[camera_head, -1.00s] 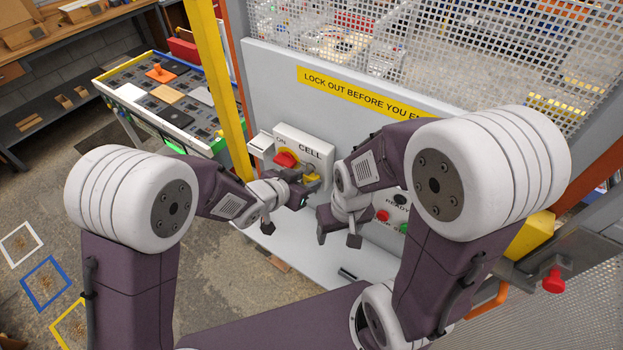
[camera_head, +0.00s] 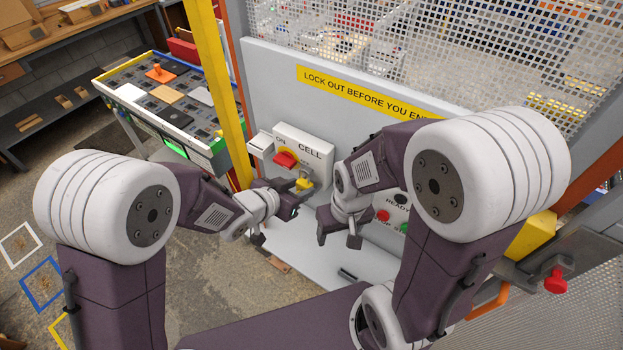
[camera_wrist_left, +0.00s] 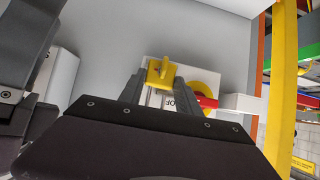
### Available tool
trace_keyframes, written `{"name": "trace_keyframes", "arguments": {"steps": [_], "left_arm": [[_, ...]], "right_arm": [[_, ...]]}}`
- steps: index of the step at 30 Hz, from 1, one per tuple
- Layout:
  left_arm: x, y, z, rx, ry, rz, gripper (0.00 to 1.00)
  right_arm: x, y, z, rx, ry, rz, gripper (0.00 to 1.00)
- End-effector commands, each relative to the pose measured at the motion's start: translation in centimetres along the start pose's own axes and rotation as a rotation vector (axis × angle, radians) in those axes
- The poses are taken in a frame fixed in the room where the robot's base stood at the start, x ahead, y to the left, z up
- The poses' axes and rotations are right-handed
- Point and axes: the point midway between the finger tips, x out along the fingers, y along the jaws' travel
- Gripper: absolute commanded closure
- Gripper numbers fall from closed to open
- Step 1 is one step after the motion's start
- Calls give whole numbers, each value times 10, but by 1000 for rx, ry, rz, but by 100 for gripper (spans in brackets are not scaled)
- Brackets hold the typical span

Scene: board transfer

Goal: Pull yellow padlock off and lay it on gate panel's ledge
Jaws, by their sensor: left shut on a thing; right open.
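The yellow padlock (camera_head: 304,184) is between the fingers of my left gripper (camera_head: 299,192), in front of the lower right of the white CELL switch box (camera_head: 312,150). In the left wrist view the padlock (camera_wrist_left: 161,72) sits at the fingertips, its shackle end outward. The red switch handle (camera_head: 285,159) with its yellow plate is beside it, and a gap shows between them there. My right gripper (camera_head: 339,237) is open and empty, to the right over the gate panel (camera_head: 270,85). The panel's pale ledge (camera_head: 310,258) lies below both grippers.
A small dark object (camera_head: 347,275) lies on the ledge. Red and green buttons (camera_head: 383,215) are on the panel beside my right gripper. A yellow post (camera_head: 217,80) stands left of the panel. Bare ledge shows below my left gripper.

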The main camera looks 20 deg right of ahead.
Motion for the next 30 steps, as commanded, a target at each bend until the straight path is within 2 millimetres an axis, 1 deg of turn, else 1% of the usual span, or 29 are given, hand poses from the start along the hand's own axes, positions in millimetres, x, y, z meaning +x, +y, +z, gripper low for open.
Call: {"name": "trace_keyframes", "arguments": {"steps": [9,21,25,30], "left_arm": [[-2,0,1,0,0,0,100],[-32,0,22,0,1,-1,100],[-37,0,25,0,0,-1,100],[-38,0,25,0,0,0,100]], "right_arm": [[0,0,0,0,0,0,34],[4,0,0,0,0,0,34],[4,0,0,0,0,0,34],[4,0,0,0,0,0,34]]}}
